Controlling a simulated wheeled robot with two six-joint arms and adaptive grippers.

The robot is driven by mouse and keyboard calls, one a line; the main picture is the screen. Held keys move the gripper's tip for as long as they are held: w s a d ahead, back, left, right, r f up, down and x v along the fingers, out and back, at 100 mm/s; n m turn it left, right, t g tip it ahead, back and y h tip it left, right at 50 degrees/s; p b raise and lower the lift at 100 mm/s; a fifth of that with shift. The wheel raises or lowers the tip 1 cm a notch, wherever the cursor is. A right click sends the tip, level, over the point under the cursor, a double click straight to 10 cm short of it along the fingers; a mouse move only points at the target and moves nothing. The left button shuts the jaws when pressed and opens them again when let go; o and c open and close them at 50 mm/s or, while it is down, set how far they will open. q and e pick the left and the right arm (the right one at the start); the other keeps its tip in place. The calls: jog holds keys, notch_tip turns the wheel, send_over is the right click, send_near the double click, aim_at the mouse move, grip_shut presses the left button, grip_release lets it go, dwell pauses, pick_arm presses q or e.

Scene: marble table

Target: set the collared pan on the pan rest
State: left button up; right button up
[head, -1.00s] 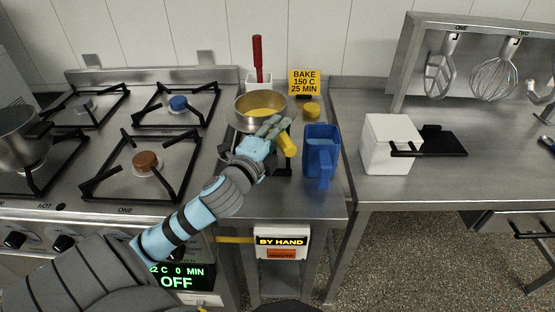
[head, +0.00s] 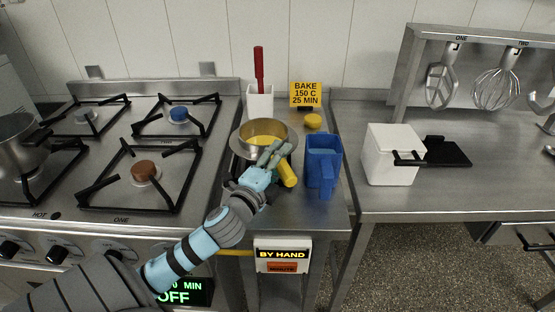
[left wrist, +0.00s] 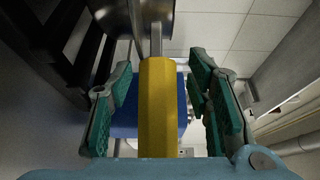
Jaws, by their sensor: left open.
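The metal pan (head: 264,132), yellowish inside, sits level over a black frame (head: 236,168) on the narrow steel counter, which looks like the pan rest. The pan hides much of this frame, so I cannot see the full contact. The pan's yellow handle (head: 287,174) points toward the front right. My left gripper (head: 272,153) is at the handle. In the left wrist view the handle (left wrist: 158,110) runs between the open fingers of my left gripper (left wrist: 160,68), with gaps on both sides. A grey neck joins handle and pan. My right gripper is out of view.
A blue pitcher (head: 322,166) stands close to the right of the handle. A white holder (head: 259,103) with a red-handled tool, a yellow sign (head: 305,93) and a yellow round thing (head: 313,121) are behind. The stove (head: 120,150) lies left; a white box (head: 392,155) stands right.

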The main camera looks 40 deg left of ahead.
pick_arm(q)
jog(key=s, duration=0.4)
jog(key=s+d, duration=0.1)
jog(key=s, duration=0.3)
jog(key=s+d, duration=0.1)
jog(key=s, duration=0.2)
jog(key=shift+s+d+p, duration=0.2)
jog(key=shift+s+p, duration=0.1)
jog(key=shift+s, duration=0.1)
